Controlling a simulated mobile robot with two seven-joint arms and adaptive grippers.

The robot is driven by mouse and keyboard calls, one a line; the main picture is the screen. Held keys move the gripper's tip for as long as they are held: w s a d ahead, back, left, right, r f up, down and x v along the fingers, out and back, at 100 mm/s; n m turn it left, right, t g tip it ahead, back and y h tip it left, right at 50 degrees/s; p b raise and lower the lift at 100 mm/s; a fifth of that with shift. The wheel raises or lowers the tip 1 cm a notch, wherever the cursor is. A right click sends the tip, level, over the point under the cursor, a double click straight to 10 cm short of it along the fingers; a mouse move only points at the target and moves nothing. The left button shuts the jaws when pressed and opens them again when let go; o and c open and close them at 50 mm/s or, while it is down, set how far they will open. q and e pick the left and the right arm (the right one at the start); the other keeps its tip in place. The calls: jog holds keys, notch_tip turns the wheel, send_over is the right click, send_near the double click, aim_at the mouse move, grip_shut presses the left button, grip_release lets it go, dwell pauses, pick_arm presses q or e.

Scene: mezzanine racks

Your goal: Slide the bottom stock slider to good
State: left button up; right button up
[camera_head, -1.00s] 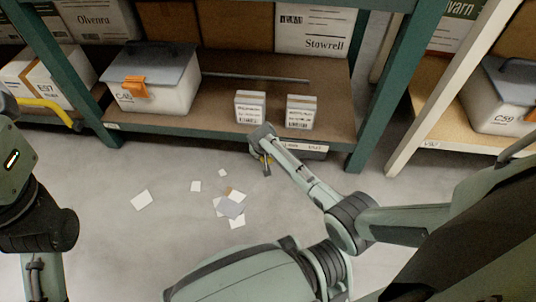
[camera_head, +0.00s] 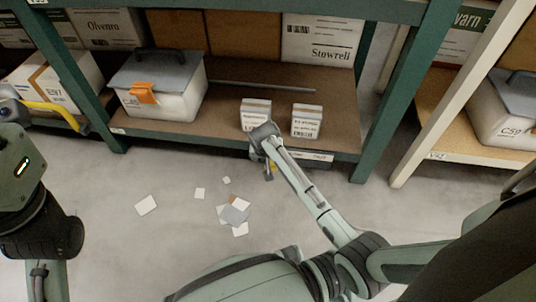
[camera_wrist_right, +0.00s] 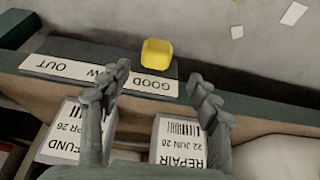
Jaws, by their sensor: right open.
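The stock slider is a dark strip under the shelf edge with a white label (camera_wrist_right: 75,72) reading OUT, a partly hidden word ending in W, and GOOD, upside down in the right wrist view. Its yellow knob (camera_wrist_right: 157,58) appears beside the word GOOD, near the strip's right end there. My right gripper (camera_wrist_right: 156,92) is open; its two fingers lie either side of the knob in the picture, and I cannot tell contact. In the head view the right gripper (camera_head: 266,150) is at the bottom shelf's front edge and hides most of the slider. My left gripper is not in view.
Two small labelled boxes (camera_head: 306,120) stand on the bottom shelf (camera_head: 225,97) just above the slider. A lidded grey bin (camera_head: 170,100) is to their left. Green rack posts (camera_head: 400,90) flank the bay. Paper scraps (camera_head: 235,212) lie on otherwise clear floor.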

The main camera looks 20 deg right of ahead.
jog(key=v, duration=0.4)
dwell(0.5)
